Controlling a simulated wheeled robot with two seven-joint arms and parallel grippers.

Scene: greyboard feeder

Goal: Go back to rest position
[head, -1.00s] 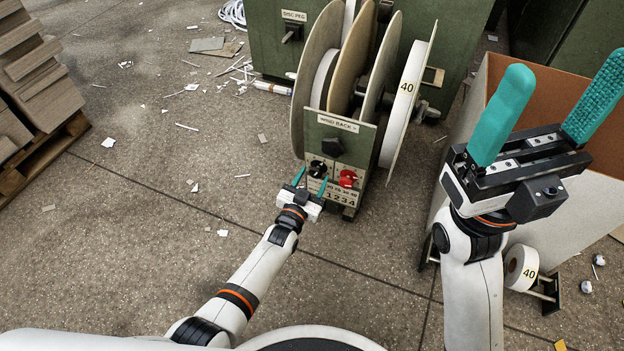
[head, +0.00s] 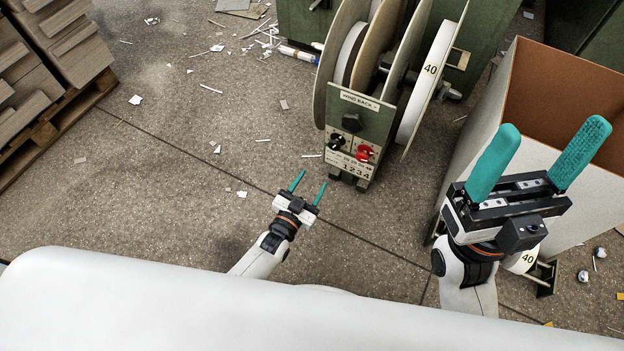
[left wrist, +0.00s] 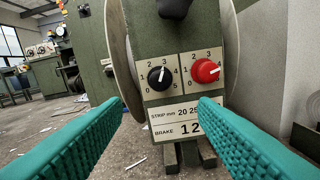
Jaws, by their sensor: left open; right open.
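My left gripper (head: 308,187) has teal fingers spread open, with nothing between them. In the head view it is over the floor, just in front of and apart from the green feeder's control panel (head: 346,165). The left wrist view shows that panel close ahead, with a black knob (left wrist: 160,78) and a red knob (left wrist: 205,70) above a label plate. My right gripper (head: 541,158) is open and empty. It is raised at the right, in front of the tall box in the picture.
The feeder's large discs (head: 430,75) stand behind the panel. An open-topped box (head: 590,85) with a brown inside is at the right. Stacked grey boards (head: 50,65) lie on a pallet at the left. The floor between has only scraps.

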